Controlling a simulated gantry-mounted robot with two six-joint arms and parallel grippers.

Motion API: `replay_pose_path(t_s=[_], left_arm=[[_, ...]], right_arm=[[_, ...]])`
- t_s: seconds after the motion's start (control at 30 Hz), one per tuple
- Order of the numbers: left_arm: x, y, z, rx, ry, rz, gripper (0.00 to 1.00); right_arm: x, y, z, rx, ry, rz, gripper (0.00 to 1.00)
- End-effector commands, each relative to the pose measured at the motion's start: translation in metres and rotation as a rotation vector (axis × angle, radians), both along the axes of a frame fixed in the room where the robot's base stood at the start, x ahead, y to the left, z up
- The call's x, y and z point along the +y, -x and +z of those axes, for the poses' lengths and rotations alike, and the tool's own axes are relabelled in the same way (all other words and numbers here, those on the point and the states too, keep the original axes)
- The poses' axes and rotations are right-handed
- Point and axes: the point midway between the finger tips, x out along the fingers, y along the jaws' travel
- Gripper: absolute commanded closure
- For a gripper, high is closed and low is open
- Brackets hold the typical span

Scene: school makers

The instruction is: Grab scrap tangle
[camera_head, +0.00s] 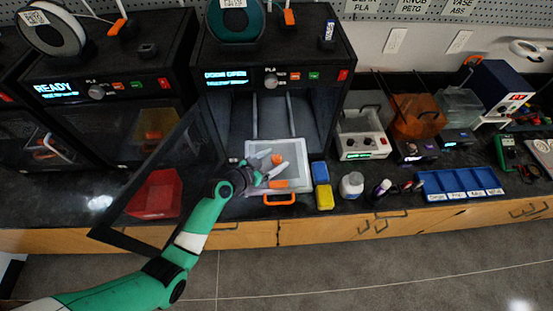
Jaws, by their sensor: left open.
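Small orange pieces lie on the pale print bed (302,180) of the middle printer. One orange piece (277,158) shows by my left gripper's fingertips, and another orange piece (278,184) lies nearer the bed's front. I cannot tell which of them is the scrap tangle. My left gripper (276,160) is open above the bed, its fingers pointing to the right and back. I cannot tell whether it touches a piece. The gripper hides part of the bed's left side. My right gripper is not in view.
The middle printer's dark door (138,232) stands swung open at left, close to my left arm. A red bin (155,193) sits behind it. A blue and yellow block (322,186), a white bottle (351,185) and a blue tray (460,185) stand right of the bed.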

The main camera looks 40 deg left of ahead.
Motion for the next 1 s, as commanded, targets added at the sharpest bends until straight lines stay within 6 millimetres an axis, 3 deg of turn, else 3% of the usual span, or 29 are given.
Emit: replay_pose_path(t_s=[0.07, 0.5, 1.0], left_arm=[[0.0001, 0.0003, 0.0003, 0.0, 0.0, 0.0, 0.18], [0.0002, 0.0005, 0.0003, 0.0, 0.0, 0.0, 0.97], [0.0002, 0.0005, 0.003, 0.0, -0.001, 0.0, 1.0]], right_arm=[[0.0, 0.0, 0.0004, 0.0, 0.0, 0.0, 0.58], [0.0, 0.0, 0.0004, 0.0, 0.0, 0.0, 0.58], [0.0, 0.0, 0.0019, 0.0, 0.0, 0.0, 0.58]])
